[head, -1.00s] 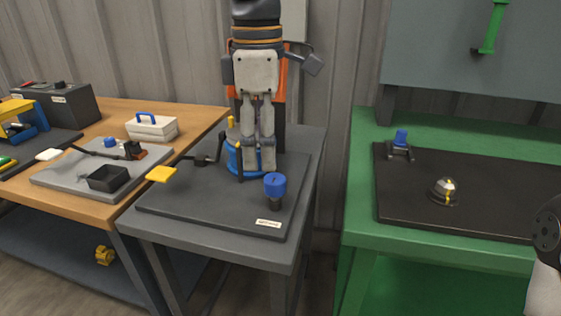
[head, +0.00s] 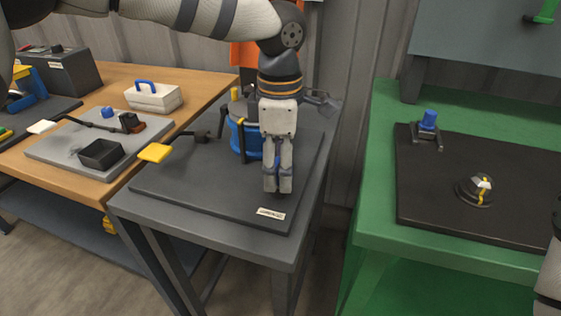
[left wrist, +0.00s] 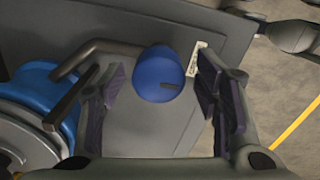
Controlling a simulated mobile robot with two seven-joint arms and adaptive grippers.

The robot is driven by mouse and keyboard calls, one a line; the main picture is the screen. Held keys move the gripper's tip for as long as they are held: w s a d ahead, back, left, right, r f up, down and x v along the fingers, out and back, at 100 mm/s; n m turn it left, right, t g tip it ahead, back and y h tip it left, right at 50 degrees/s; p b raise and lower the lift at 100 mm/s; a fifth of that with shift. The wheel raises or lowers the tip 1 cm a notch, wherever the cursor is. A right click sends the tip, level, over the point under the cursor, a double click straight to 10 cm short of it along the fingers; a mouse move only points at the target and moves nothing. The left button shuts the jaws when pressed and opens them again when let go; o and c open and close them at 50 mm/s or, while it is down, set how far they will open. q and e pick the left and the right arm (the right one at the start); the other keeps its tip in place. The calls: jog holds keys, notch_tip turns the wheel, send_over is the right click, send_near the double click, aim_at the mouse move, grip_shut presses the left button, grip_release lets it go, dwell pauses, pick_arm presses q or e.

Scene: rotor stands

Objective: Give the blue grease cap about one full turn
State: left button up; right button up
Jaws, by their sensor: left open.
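The blue grease cap (left wrist: 158,75) is between the two open fingers of my left gripper in the left wrist view, with space showing on both sides. It has a dark mark near its lower right edge. In the head view my left gripper (head: 278,190) points down over the front of the dark plate on the grey table and hides the cap. My right gripper is not in view; only part of my right arm shows at the right edge.
A blue drum-like unit (head: 240,137) stands just behind my left gripper, with a bent dark bar beside the cap in the wrist view. A yellow-ended lever (head: 155,152) sticks out left. A green table (head: 378,165) at right carries another blue-topped part (head: 429,119) and a dome.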

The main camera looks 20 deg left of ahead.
pick_arm(q)
jog(key=c, duration=1.1)
jog(key=shift+c, duration=0.2)
jog(key=shift+r, duration=0.1)
